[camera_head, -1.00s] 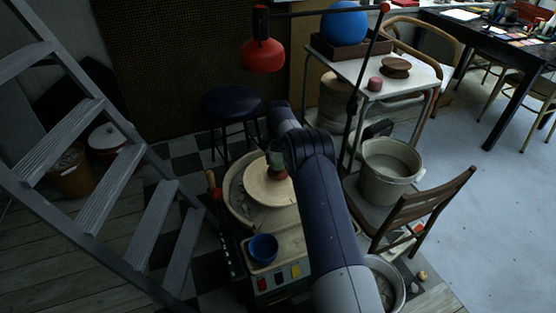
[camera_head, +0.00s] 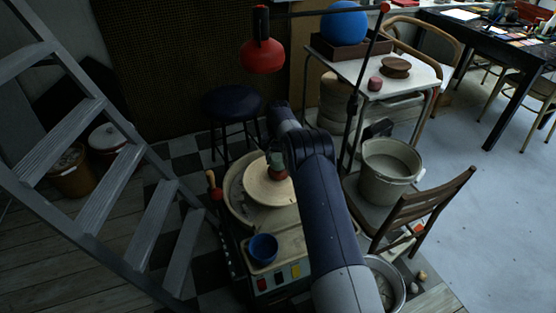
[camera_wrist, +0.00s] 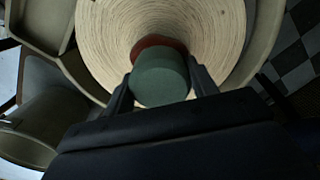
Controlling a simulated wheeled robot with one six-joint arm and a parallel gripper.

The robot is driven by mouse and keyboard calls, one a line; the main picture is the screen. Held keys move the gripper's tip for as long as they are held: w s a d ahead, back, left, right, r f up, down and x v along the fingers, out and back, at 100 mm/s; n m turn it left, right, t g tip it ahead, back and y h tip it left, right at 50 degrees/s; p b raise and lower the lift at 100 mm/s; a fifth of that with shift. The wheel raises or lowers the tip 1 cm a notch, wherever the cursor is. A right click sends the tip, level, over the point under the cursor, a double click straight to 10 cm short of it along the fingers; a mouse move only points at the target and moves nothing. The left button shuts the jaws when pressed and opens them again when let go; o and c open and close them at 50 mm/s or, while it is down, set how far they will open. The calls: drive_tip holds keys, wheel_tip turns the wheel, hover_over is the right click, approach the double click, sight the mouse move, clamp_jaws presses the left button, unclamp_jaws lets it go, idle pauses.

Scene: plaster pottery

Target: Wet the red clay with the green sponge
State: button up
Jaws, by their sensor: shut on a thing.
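My gripper (camera_wrist: 160,80) is shut on the green sponge (camera_wrist: 160,78), a dull green cylinder between its two fingers in the wrist view. The red clay (camera_wrist: 158,42) shows as a reddish-brown rim just beyond the sponge, on the pale round wheel head (camera_wrist: 105,45). The sponge hides most of the clay in the wrist view, and I cannot tell whether they touch. In the head view, the sponge (camera_head: 277,160) is right over the red clay (camera_head: 277,174) on the wheel head (camera_head: 262,190), partly hidden by my arm.
A blue bowl (camera_head: 263,248) sits on the wheel's front shelf. A grey bucket (camera_head: 390,172) stands on the wooden chair at right. A red lamp (camera_head: 263,56) hangs behind. A stool (camera_head: 233,105) is at the back, and a stepladder (camera_head: 95,150) is at left.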

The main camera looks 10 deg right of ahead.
drive_tip(key=shift+r+p, duration=2.25)
drive_tip(key=shift+r, duration=1.7)
drive_tip(key=shift+s+r+p, duration=0.4)
drive_tip(key=shift+r+p, duration=0.1)
drive_tip(key=s+r+n+p, duration=0.1)
drive_tip(key=s+r+p, duration=0.2)
drive_tip(key=s, duration=0.5)
drive_tip(key=s+r+n+p, duration=0.2)
drive_tip(key=s+r+p, duration=0.1)
drive_tip(key=s, duration=0.5)
drive_tip(key=s+r+n+p, duration=0.1)
drive_tip(key=s+r+p, duration=0.2)
drive_tip(key=s, duration=0.5)
drive_tip(key=shift+s+r+n+p, duration=0.3)
drive_tip(key=shift+p, duration=0.5)
